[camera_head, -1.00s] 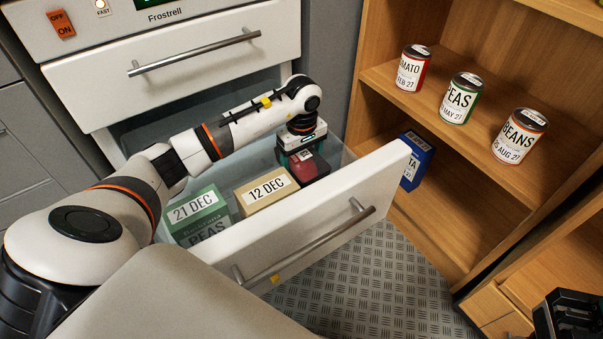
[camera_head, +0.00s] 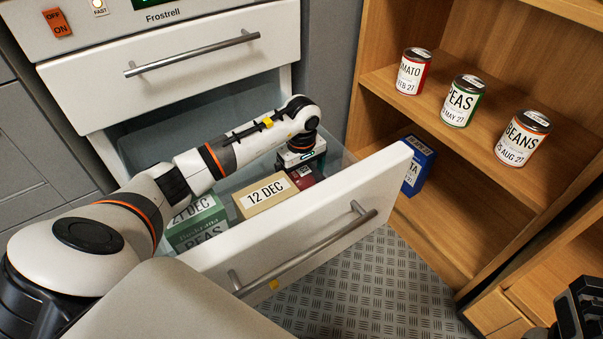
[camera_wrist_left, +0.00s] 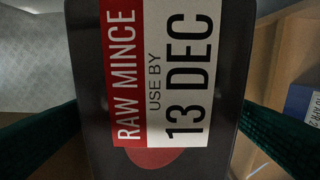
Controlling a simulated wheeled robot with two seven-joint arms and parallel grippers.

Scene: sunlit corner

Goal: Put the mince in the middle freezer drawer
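The mince (camera_head: 305,181) is a dark red pack, mostly hidden under my left gripper (camera_head: 302,166), in the far right part of the open drawer (camera_head: 330,214). In the left wrist view the mince (camera_wrist_left: 125,75) shows a label reading RAW MINCE, USE BY 13 DEC. The green fingers of my left gripper (camera_wrist_left: 160,130) press against both sides of the pack. Whether the pack touches the drawer floor is hidden. My right gripper (camera_head: 580,305) is a dark shape cut off at the lower right; its fingers are unclear.
A tan 12 DEC box (camera_head: 266,194) stands just left of the mince, with a green PEAS box (camera_head: 198,222) beyond it. Another freezer drawer (camera_head: 185,65) is above. A wooden shelf (camera_head: 480,140) with cans and a blue box (camera_head: 418,165) stands at right.

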